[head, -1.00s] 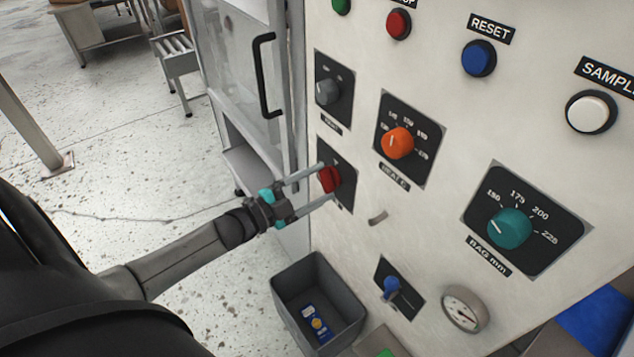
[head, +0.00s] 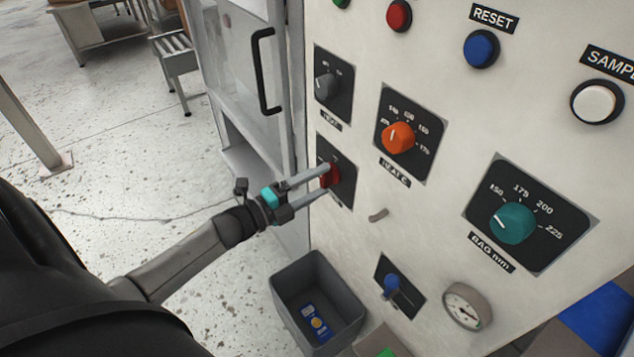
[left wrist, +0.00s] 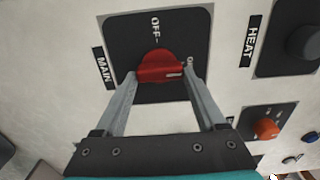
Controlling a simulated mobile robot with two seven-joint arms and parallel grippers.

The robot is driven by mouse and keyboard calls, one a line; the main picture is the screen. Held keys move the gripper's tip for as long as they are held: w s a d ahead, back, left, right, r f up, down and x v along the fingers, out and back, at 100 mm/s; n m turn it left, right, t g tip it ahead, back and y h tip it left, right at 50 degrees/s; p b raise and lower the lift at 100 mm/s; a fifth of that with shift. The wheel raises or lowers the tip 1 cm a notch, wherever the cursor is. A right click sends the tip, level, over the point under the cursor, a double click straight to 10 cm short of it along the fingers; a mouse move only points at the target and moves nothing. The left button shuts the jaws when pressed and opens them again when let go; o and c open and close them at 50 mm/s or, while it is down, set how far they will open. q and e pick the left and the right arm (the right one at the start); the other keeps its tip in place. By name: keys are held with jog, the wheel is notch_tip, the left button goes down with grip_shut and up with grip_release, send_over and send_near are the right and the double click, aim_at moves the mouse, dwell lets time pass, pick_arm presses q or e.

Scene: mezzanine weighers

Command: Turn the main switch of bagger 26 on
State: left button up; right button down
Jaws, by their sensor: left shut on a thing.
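The red main switch knob (head: 331,175) sits on a dark plate (head: 345,192) at the lower left of the cream panel. In the left wrist view the knob (left wrist: 160,68) has a white mark at its right end. The plate there reads OFF at the top, and a MAIN label (left wrist: 103,68) is beside it. The mark does not point at OFF; a small marking by the right finger is partly hidden. My left gripper (head: 326,182) is shut on the red knob, one finger on each side. My right gripper is not in view.
Above the main switch is a grey HEAT switch (head: 325,87), with an orange dial (head: 398,138) to its right. A teal bag dial (head: 512,224) and a blue lever (head: 391,284) are further right. A grey bin (head: 345,308) stands below. A door handle (head: 266,70) is left of the panel.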

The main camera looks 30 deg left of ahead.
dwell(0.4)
pick_arm(q)
jog(key=o, duration=1.3)
jog(key=shift+s, duration=0.1)
jog(key=v, duration=1.5)
jog(key=shift+a, duration=0.1)
jog(key=shift+f, duration=0.1)
